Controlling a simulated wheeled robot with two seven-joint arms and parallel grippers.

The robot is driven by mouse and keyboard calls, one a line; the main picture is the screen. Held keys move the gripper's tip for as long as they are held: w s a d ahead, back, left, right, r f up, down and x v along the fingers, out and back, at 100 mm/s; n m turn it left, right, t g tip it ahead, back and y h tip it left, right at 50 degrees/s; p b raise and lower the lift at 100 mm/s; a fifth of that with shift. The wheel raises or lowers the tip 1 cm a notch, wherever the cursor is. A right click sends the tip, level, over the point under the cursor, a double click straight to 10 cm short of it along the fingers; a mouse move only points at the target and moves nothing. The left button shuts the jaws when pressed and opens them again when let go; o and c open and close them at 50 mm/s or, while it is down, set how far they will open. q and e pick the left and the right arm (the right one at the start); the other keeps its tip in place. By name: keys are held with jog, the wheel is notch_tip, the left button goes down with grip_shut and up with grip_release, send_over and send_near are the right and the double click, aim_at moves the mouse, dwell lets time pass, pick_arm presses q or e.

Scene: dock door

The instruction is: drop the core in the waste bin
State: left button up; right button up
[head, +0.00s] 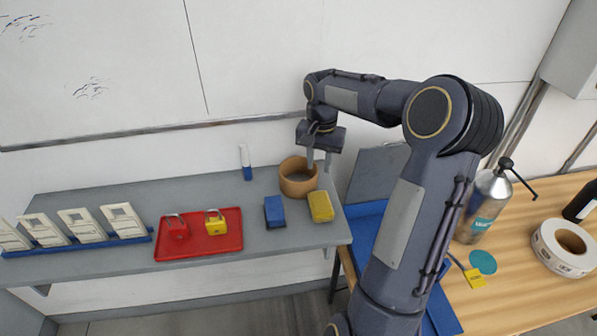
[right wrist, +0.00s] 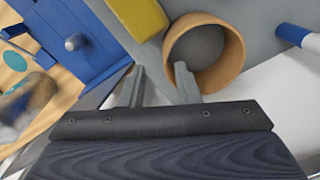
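The core (head: 298,178), a brown cardboard ring, sits on the grey shelf near its right end. It also shows in the right wrist view (right wrist: 232,62). My right gripper (head: 319,163) is at the core's right rear side. In the right wrist view my right gripper (right wrist: 160,76) has its two fingers apart with a gap between them. One finger overlaps the core's near rim in the picture, and the other is outside it. I cannot tell whether either touches. My left gripper is not in view. I see no clear waste bin.
A blue block (head: 275,211), a yellow block (head: 320,206) and a blue-and-white marker (head: 245,162) stand near the core. A red tray (head: 198,247) with two padlocks lies left. The wooden table (head: 530,285) at right carries a metal bottle (head: 484,205) and a label roll (head: 566,247).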

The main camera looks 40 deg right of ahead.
aim_at(317, 173)
jog(key=f, duration=0.2)
jog(key=f+p, duration=0.1)
jog(key=f, duration=0.2)
jog(key=w+f+p, duration=0.1)
jog(key=f, duration=0.1)
jog(key=shift+d+f, duration=0.2)
jog(key=shift+d, duration=0.05)
jog(key=shift+f, duration=0.45)
grip_shut()
